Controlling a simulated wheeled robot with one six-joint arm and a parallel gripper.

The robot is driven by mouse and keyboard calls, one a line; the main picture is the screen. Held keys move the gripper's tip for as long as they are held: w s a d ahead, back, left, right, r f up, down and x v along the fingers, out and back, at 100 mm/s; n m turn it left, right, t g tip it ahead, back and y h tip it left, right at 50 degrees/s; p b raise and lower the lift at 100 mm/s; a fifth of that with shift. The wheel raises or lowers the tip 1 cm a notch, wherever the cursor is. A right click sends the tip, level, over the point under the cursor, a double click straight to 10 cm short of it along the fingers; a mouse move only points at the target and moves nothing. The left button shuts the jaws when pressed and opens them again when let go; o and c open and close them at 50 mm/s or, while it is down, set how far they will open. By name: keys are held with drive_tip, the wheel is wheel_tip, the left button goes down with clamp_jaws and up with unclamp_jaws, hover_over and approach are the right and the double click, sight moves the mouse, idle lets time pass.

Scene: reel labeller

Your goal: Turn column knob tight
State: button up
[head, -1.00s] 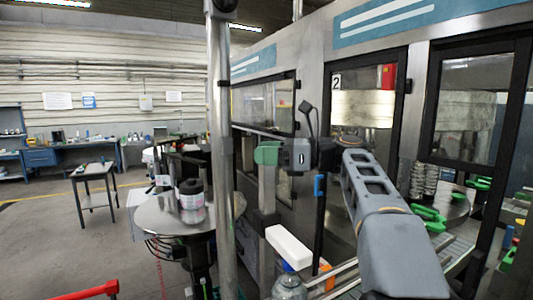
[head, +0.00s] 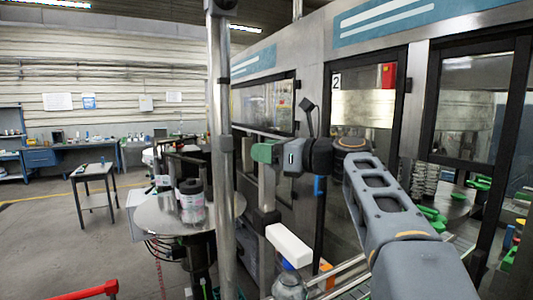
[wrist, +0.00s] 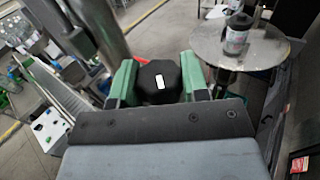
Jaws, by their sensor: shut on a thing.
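The column knob (wrist: 158,84) is black and lobed, with a white mark on its face. It shows in the middle of the wrist view, between the green fingers of my gripper (wrist: 159,76). The fingers are shut on the knob, one on each side. In the head view my gripper (head: 264,152) is at the top of a grey upright column (head: 267,190), beside the labelling machine. I cannot make out the knob in the head view; the gripper seems to hide it.
A round steel table (head: 160,218) with a dark-lidded jar (head: 192,205) on it stands left of the column. A thick steel pole (head: 222,170) rises between them. A white block (head: 288,244) and a clear bottle (head: 289,285) are below my gripper. Machine doors stand behind my arm.

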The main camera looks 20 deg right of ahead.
drive_tip(key=m+t+h, duration=0.2)
drive_tip(key=h, duration=0.1)
drive_tip(key=m+t+h, duration=0.2)
drive_tip(key=h, duration=0.1)
drive_tip(key=shift+a+m+p, duration=0.1)
drive_tip(key=shift+m+p, duration=0.2)
drive_tip(key=shift+m+t+h, duration=0.5)
drive_tip(key=shift+m+h, duration=0.5)
drive_tip(key=shift+h, duration=0.5)
drive_tip(key=shift+m+h, duration=0.8)
drive_tip(key=shift+h, duration=0.4)
drive_tip(key=o, duration=0.9)
drive_tip(key=s+b, duration=0.1)
drive_tip(key=s, duration=0.3)
drive_tip(key=s+d+b, duration=0.1)
drive_tip(key=s, duration=0.4)
drive_tip(key=s+b, duration=0.1)
drive_tip(key=s, duration=0.3)
drive_tip(key=shift+s+d+b, duration=0.2)
drive_tip(key=shift+s+b, duration=0.1)
drive_tip(key=shift+s, duration=0.05)
